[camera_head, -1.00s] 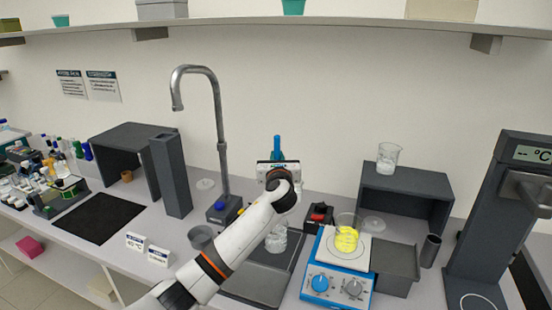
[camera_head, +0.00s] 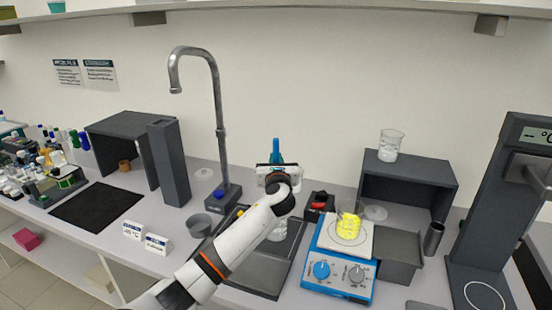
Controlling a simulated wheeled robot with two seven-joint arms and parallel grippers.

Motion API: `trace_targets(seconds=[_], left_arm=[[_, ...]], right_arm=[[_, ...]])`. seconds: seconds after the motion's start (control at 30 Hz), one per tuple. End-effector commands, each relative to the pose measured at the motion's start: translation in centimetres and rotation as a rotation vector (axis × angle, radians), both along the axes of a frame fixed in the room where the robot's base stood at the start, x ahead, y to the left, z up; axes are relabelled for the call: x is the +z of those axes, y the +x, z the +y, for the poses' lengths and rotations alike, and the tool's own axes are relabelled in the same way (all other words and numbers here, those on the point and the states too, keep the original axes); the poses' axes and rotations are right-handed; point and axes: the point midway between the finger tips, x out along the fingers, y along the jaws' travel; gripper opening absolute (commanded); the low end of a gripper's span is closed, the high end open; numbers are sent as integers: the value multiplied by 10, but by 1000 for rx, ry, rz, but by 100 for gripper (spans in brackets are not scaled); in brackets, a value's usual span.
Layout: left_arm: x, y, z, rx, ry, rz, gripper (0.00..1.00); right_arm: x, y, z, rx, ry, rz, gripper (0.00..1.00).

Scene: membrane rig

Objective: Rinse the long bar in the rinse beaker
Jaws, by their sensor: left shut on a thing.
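My left gripper (camera_head: 277,172) is shut on an upright blue rod (camera_head: 276,150), whose top stands above the jaws. A clear glass beaker (camera_head: 278,232), which may be the rinse beaker, stands below the gripper on the dark sink area. My arm partly hides it, so I cannot tell whether the rod's lower end is inside it. I cannot make out the long bar. My right gripper is not in view.
A blue hotplate (camera_head: 340,265) carries a beaker of yellow liquid (camera_head: 349,222) to the right. A tall faucet (camera_head: 220,130) stands behind left. A dark shelf box (camera_head: 410,180) with a glass beaker (camera_head: 389,145) on top is at back right.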

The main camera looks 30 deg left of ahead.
Motion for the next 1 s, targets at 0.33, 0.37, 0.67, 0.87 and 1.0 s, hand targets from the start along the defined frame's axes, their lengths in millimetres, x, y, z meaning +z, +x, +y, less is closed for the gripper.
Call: trace_targets(seconds=[0.33,0.37,0.67,0.87,1.0], left_arm=[[-23,0,0,-1,1,1,0],[-25,0,0,-1,1,1,0],[-43,0,0,-1,1,0,0],[-51,0,0,0,1,-1,0],[-54,0,0,-1,1,-1,0]], right_arm=[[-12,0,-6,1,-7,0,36],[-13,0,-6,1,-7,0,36],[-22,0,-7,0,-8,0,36],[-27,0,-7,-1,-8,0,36],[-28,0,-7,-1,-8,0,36]])
